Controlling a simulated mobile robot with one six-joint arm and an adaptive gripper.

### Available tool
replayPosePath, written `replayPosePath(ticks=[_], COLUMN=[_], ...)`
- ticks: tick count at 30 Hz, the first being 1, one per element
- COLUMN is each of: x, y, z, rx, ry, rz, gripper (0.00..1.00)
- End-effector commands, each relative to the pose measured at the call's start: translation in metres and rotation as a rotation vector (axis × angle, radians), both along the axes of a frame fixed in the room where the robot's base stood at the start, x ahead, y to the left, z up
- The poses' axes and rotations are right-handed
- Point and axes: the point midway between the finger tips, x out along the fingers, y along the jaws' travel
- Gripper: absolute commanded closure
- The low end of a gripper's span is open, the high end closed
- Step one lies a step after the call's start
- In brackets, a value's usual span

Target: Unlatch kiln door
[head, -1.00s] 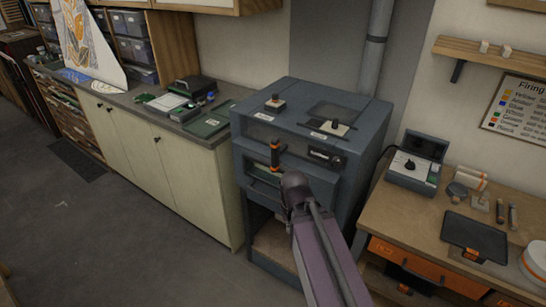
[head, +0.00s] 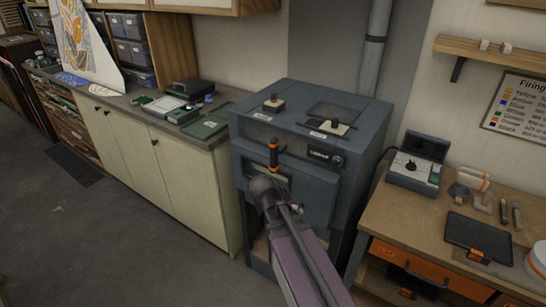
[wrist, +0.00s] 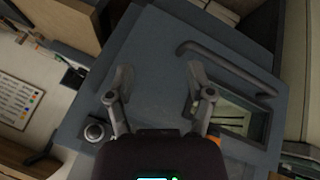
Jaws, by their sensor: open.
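The kiln (head: 310,120) is a blue-grey box on a stand against the wall. Its front door (head: 312,195) looks closed. A latch handle (head: 273,155) with orange-brown ends stands upright on the front, above a small window that is partly hidden by my arm. My gripper (wrist: 158,80) is open and empty, with its two fingers apart over the kiln front in the wrist view. In that view an orange bit (wrist: 215,140), perhaps the latch, shows beside the right finger. In the head view my wrist hides the fingers.
A dark bar (wrist: 225,62) and the window (wrist: 248,120) lie right of the fingers in the wrist view. A round knob (wrist: 95,132) is at lower left. A workbench (head: 385,220) with a control box (head: 415,170) stands right, and a cabinet counter (head: 225,130) left.

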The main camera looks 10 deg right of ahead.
Motion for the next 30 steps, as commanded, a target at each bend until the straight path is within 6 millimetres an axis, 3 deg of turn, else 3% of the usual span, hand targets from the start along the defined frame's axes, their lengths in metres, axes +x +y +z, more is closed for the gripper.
replayPosePath(ticks=[10, 18, 24, 30], x=[0.057, 0.092, 0.105, 0.108], y=[0.024, 0.069, 0.101, 0.114], z=[0.027, 0.063, 0.085, 0.094], rx=[-0.262, -0.359, -0.370, -0.366], ry=[-0.438, -0.830, -1.039, -1.114], rz=[-0.115, -0.103, -0.066, -0.045], gripper=[0.31, 0.31, 0.31, 0.31])
